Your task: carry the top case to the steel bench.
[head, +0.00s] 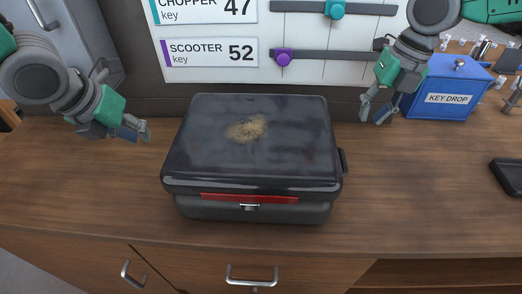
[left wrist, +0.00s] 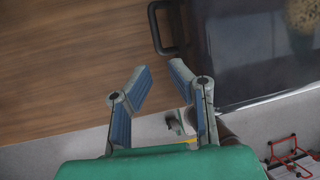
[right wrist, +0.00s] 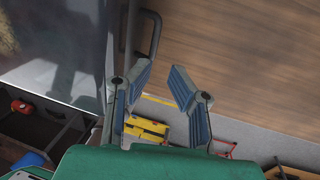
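The top case (head: 250,145) is a black, dusty case with a tan smudge on its lid and a red strip and latch in front. It sits closed on the wooden counter (head: 400,190). A side handle (head: 343,161) shows at its right; the left wrist view shows the other handle (left wrist: 165,28). My left gripper (head: 143,131) is open and empty, left of the case and apart from it. My right gripper (head: 376,112) is open and empty, to the right of the case's back part. In the right wrist view, the case's handle (right wrist: 150,36) lies just beyond its fingertips. No steel bench is recognisable.
A blue key drop box (head: 447,88) stands behind my right gripper. A dark tray (head: 508,175) lies at the right edge. A key board (head: 330,40) rises behind the case. Drawers with handles (head: 251,276) are below the front edge.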

